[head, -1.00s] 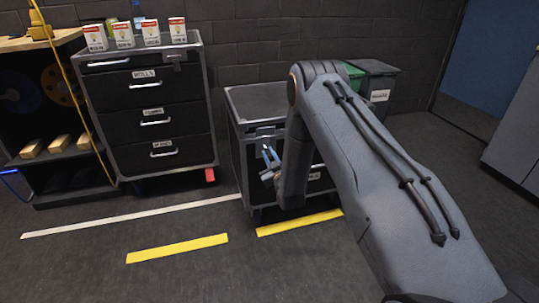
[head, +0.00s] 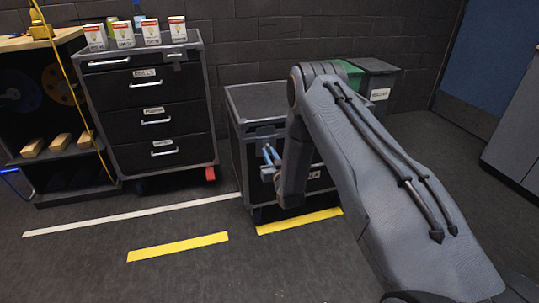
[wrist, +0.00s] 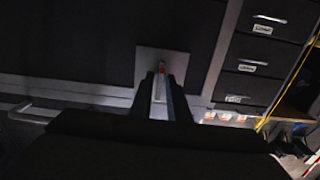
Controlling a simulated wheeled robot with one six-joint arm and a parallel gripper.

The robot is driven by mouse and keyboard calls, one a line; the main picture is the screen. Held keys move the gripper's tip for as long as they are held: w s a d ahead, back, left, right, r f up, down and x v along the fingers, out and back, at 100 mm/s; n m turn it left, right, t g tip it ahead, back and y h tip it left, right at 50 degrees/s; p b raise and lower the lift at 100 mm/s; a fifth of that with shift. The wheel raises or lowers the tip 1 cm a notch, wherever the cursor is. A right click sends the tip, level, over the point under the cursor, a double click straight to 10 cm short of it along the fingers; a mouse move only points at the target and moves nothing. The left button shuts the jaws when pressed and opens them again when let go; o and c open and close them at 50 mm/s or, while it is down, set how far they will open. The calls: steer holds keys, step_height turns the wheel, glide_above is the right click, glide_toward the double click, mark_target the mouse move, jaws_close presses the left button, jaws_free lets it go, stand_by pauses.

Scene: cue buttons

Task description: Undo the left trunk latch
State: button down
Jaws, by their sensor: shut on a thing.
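The trunk (head: 262,104) is a dark case with grey metal edges, partly hidden behind my arm. In the wrist view, the latch shows as a pale square plate (wrist: 176,59) on the dark trunk front, with a thin red-tipped lever (wrist: 161,82) standing out from it. My gripper (head: 271,153) is at the left part of the trunk front, with its blue fingers upright. In the wrist view, the fingers (wrist: 161,92) are on either side of the lever and shut on it. The fingers hide the lever's lower part.
A drawer cabinet (head: 160,101) with several small cartons (head: 151,33) on top stands left of the trunk. A shelf (head: 62,151) stands farther left. Dark bins (head: 378,83) stand behind my arm. Open floor with yellow stripes (head: 178,247) lies in front.

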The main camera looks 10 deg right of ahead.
steer(key=c, duration=1.9)
jaws_free()
steer(key=shift+s, duration=0.1)
steer(key=s, duration=0.5)
steer(key=s+d+p, duration=0.1)
steer(key=s, duration=0.1)
steer(key=shift+s, duration=0.3)
